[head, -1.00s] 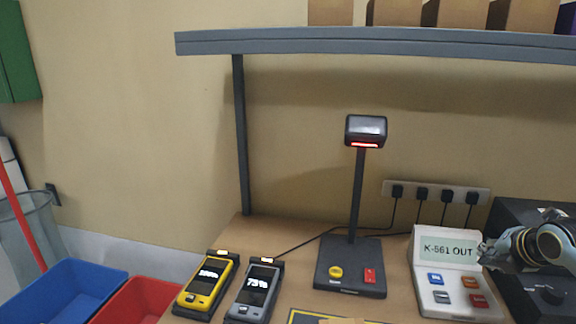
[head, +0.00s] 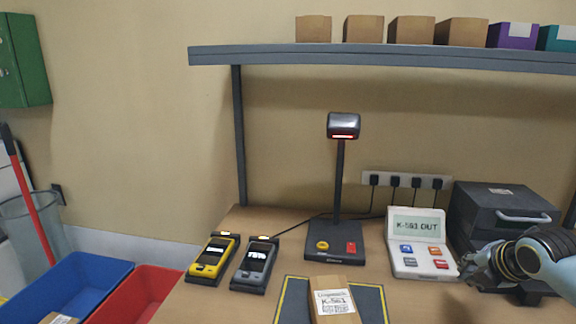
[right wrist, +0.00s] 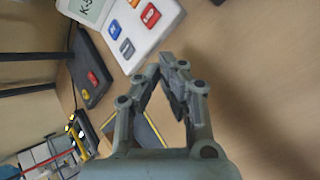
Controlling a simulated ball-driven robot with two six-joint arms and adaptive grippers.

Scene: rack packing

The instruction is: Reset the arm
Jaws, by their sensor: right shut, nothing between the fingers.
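My right gripper (head: 474,268) is at the right of the head view, in front of the black box with a handle and beside the white button panel. In the right wrist view my right gripper (right wrist: 168,72) shows its fingertips together, with nothing between them. My left gripper is not in view.
A labelled cardboard parcel (head: 322,283) lies on the yellow-edged mat (head: 291,300). A scanner stand (head: 338,190), two handheld devices, a black box (head: 480,215), and blue (head: 100,265) and red bins stand around. A shelf (head: 380,58) spans above.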

